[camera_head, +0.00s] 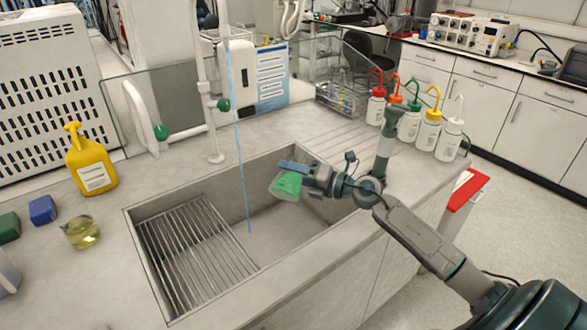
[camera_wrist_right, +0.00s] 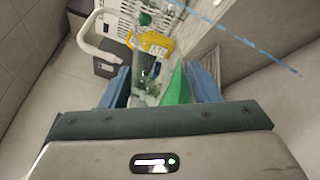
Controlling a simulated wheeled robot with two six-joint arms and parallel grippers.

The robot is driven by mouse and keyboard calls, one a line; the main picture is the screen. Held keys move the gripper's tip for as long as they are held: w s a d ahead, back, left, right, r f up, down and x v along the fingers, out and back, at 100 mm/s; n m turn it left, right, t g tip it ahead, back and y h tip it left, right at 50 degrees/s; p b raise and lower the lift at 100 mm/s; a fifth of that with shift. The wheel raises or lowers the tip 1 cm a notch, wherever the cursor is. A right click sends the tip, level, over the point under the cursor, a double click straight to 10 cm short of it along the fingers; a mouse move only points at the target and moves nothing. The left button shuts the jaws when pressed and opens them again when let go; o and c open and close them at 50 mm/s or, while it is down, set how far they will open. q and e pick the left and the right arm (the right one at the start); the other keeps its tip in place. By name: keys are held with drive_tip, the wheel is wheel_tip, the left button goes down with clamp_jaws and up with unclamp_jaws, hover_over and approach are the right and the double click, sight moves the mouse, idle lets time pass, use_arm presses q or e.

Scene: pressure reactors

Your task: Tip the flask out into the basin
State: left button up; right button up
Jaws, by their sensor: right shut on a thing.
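My right gripper (camera_head: 297,172) is shut on a clear flask with green liquid (camera_head: 286,187), over the right part of the grey basin (camera_head: 140,237). The flask looks tilted, and the gripper hides part of it. In the right wrist view the flask's green contents (camera_wrist_right: 178,88) show between the blue fingers of the right gripper (camera_wrist_right: 163,86), with clear glass beside them. I cannot tell whether any liquid is leaving it. My left gripper is not in view.
A metal rack (camera_head: 195,245) covers the basin's left part. A thin blue streak (camera_head: 238,140) runs down into the basin near the white tap post (camera_head: 212,125). A yellow bottle (camera_head: 91,165) and a beaker of yellow liquid (camera_head: 81,233) stand left; several wash bottles (camera_head: 428,130) stand right.

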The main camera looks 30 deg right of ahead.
drive_tip(key=shift+s+a+r, duration=0.1)
drive_tip(key=shift+r, duration=0.2)
drive_tip(key=m+p, duration=0.1)
drive_tip(key=p, duration=0.1)
drive_tip(key=a+r+m+p, duration=0.1)
drive_tip(key=p, duration=0.1)
drive_tip(key=shift+s+m, duration=0.35)
drive_tip(key=shift+m, duration=0.05)
drive_tip(key=shift+r+m+p, duration=0.4)
drive_tip(key=shift+m+p, duration=0.2)
drive_tip(key=shift+p, duration=0.55)
drive_tip(key=r+m+p, duration=0.2)
drive_tip(key=p, duration=0.4)
drive_tip(key=shift+a+m, duration=0.1)
drive_tip(key=shift+m, duration=0.3)
drive_tip(key=m+p, duration=0.1)
drive_tip(key=p, duration=0.1)
drive_tip(key=r+m+p, duration=0.1)
drive_tip(key=p, duration=0.2)
drive_tip(key=shift+w+r+m, duration=0.1)
drive_tip(key=shift+r+m, duration=0.15)
drive_tip(key=shift+m, duration=0.05)
use_arm(q)
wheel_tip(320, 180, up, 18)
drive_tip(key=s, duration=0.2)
drive_tip(key=shift+p, duration=0.45)
use_arm(e)
drive_tip(key=shift+d+m, duration=0.2)
drive_tip(key=shift+m, duration=0.1)
